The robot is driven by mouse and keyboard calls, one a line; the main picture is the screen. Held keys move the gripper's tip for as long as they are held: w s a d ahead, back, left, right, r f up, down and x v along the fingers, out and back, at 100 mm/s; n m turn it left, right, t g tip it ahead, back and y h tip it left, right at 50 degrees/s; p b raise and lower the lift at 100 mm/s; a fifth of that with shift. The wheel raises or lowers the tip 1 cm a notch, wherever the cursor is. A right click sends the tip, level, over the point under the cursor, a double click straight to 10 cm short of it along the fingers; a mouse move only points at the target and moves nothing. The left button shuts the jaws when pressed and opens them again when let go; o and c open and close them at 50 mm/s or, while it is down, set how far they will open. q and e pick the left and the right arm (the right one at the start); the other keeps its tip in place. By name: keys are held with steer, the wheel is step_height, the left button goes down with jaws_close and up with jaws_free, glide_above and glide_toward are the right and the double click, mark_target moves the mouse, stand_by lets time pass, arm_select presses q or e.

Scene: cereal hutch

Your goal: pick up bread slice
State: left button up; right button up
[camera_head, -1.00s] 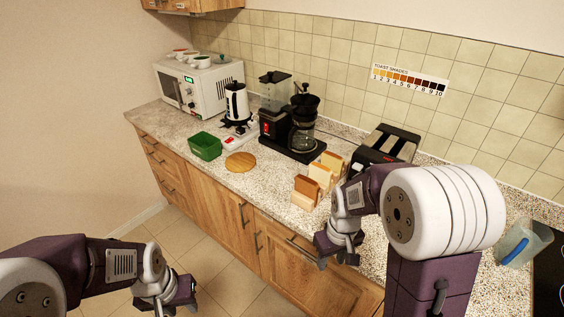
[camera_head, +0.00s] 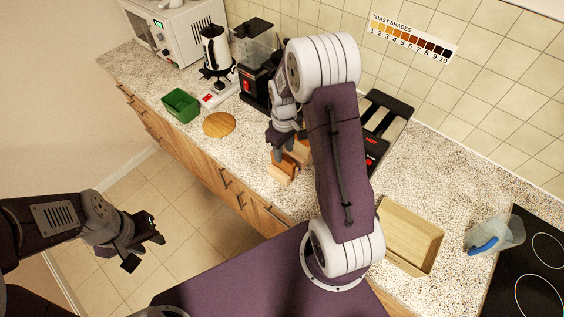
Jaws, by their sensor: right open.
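Brown-topped bread slices (camera_head: 287,165) stand in pale wooden holders on the counter near its front edge, partly hidden by my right gripper and arm. My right gripper (camera_head: 279,150) is open and points down just above the nearest slice. I cannot tell whether its fingers touch the bread. My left gripper (camera_head: 149,247) is out over the floor, away from the counter. Its fingers look apart, with nothing between them. A black toaster (camera_head: 385,120) stands right of my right arm.
A round wooden board (camera_head: 219,124) and a green tub (camera_head: 181,105) lie left of the bread. A kettle (camera_head: 216,50) and a coffee machine (camera_head: 253,75) stand behind.

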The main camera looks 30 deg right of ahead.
mark_target(283, 165)
step_height(283, 165, down, 2)
steer(key=shift+d+f+p, duration=0.1)
steer(key=shift+f+p, duration=0.1)
steer(key=shift+p, duration=0.5)
steer(key=shift+s+a+f, duration=0.15)
steer(key=shift+a+f, duration=0.05)
steer(key=shift+f, duration=0.35)
steer(key=shift+s+a+f, duration=0.1)
steer(key=shift+a+f, duration=0.05)
steer(key=shift+f, duration=0.55)
steer(key=shift+w+f, duration=0.1)
steer(key=shift+c, duration=0.3)
steer(key=shift+d, duration=0.15)
jaws_close()
